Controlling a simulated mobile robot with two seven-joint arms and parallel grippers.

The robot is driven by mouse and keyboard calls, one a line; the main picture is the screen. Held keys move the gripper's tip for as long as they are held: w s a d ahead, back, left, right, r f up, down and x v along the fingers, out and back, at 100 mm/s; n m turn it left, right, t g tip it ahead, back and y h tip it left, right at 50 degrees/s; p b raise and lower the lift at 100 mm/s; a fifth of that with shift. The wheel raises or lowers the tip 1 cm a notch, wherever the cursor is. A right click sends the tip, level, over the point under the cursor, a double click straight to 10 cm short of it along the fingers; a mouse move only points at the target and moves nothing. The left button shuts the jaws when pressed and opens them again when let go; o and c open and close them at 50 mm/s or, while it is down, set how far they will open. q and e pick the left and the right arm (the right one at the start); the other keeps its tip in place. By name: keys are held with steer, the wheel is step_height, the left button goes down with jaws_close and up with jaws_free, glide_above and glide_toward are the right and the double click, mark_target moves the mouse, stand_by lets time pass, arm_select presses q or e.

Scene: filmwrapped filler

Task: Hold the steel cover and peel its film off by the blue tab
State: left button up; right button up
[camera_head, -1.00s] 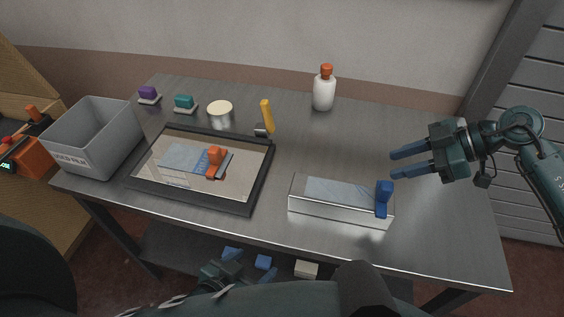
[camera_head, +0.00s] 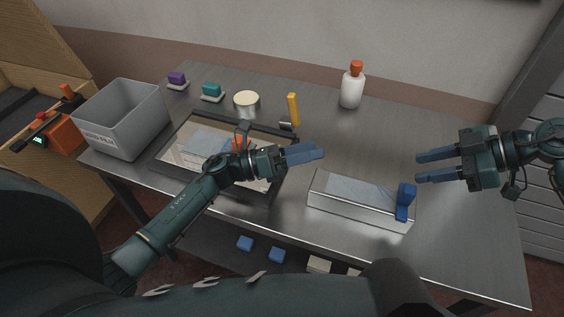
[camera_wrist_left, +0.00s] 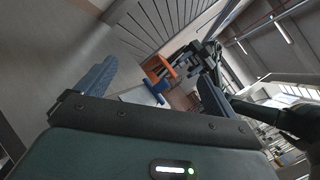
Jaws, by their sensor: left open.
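The steel cover (camera_head: 352,208), a long box shape, lies on the table right of centre. Pale film (camera_head: 358,189) covers its top. The blue tab (camera_head: 405,199) stands up at its right end. My left gripper (camera_head: 321,153) is over the table, above and left of the cover, pointing right; it is open and empty. In the left wrist view its fingers (camera_wrist_left: 155,88) are spread wide, with small blue and orange shapes beyond that I cannot identify surely. My right gripper (camera_head: 418,167) is open and empty, pointing left, to the right of the tab. Neither gripper touches the cover.
A grey bin (camera_head: 118,138) is at the left. A black-rimmed tray (camera_head: 176,158) lies partly under my left arm. A yellow-handled tool (camera_head: 293,108), a cream round tin (camera_head: 246,102), teal (camera_head: 211,91) and purple (camera_head: 176,79) blocks and a white bottle (camera_head: 352,90) stand behind. The right front is clear.

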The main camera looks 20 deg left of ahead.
mark_target(330, 191)
arm_select(q)
steer(key=a+f+m+g+y, duration=0.1)
steer(key=f+m+g, duration=0.1)
steer(key=m+g, duration=0.1)
steer(key=a+f+m+g+y, duration=0.1)
steer(key=a+m+g, duration=0.1)
steer(key=m, duration=0.3)
steer(key=a+f+m+g+y, duration=0.1)
steer(key=f+m+g, duration=0.1)
steer(key=m+g, duration=0.2)
steer(key=shift+w+a+f+m, duration=0.15)
steer(key=shift+a+f+m, duration=0.15)
steer(key=shift+m, duration=0.2)
steer(key=shift+a+f+m+g+y, duration=0.2)
steer(key=shift+a+m+g+y, duration=0.1)
steer(key=shift+g+y, duration=0.1)
steer(key=shift+d+f, duration=0.1)
steer(key=shift+f, duration=0.1)
steer(key=x, duration=1.3)
steer(key=shift+s, duration=0.25)
steer(key=shift+c, duration=0.5)
